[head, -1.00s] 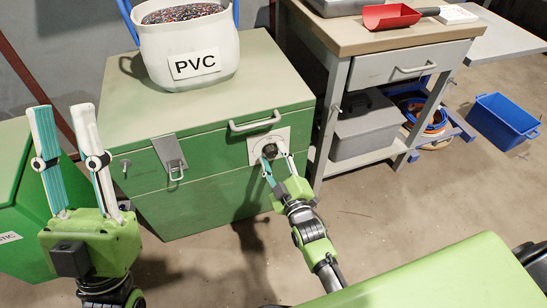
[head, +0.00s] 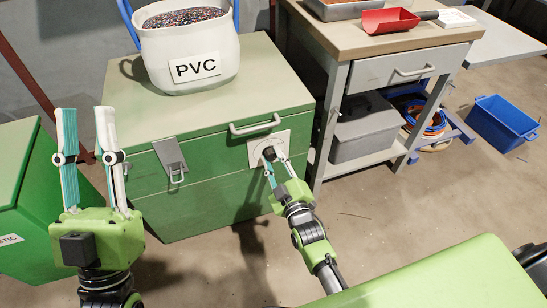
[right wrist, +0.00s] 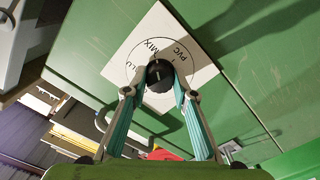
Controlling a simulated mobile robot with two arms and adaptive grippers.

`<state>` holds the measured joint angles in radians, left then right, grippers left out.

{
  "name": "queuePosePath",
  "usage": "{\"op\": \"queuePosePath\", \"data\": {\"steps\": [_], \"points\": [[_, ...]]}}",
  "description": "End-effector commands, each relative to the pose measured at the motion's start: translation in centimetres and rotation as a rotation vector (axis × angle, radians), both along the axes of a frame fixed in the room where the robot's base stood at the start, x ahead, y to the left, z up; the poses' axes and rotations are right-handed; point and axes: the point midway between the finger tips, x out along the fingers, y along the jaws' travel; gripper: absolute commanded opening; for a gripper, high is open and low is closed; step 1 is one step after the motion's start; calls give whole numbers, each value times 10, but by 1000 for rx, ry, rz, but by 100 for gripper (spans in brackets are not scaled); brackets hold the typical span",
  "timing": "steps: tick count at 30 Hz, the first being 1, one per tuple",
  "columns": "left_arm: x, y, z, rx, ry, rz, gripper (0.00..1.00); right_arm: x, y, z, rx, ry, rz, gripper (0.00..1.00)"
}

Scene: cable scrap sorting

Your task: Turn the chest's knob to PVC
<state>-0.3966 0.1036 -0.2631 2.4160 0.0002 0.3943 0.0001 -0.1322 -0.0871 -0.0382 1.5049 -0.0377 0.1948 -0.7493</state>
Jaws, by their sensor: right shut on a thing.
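The green chest (head: 205,205) stands closed, with a latch (head: 170,157) and a bar handle (head: 255,127) on its front. My right gripper (head: 273,157) is shut on the knob, one finger on each side. My left gripper (head: 86,112) is open, empty and upright, left of the chest.
A white bucket (head: 215,45) labelled PVC, full of coloured granules, stands on the chest lid. A green bin (head: 20,230) is at the left. A workbench (head: 350,45) with a red scoop (head: 390,20) stands to the right, and a blue crate (head: 503,122) beyond it.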

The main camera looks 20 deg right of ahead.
Motion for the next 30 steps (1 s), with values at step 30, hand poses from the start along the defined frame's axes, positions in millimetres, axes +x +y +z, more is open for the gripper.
{"op": "queuePosePath", "data": {"steps": [30], "points": [[52,15,-216,294,1090,59,27,0,1,1,826,29,1,4]]}}
